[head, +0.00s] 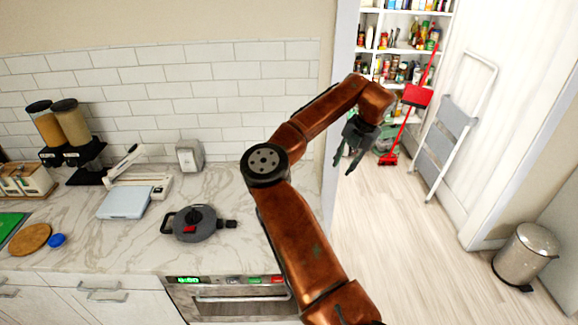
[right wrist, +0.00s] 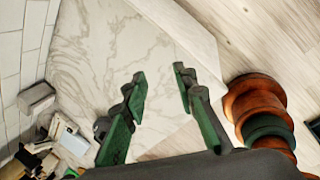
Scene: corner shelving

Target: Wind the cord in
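A dark grey round cord reel (head: 196,224) lies on the marble counter, with a loop handle on its left, a black knob and a red part on top, and a short black plug end sticking out on its right. No length of loose cord is visible. My right gripper (head: 346,164) is raised beyond the counter's right end, well to the right of the reel. In the right wrist view my right gripper (right wrist: 160,80) has its fingers apart with nothing between them. A dark shape behind its left finger there is mostly hidden; I cannot tell if it is the reel. My left gripper is not in view.
A pale blue kitchen scale (head: 124,202) and a white slicer-like item stand left of the reel. A grey box (head: 189,155) stands by the tiled wall. A wooden board (head: 30,239) and blue lid (head: 57,240) lie at left. The counter right of the reel is clear.

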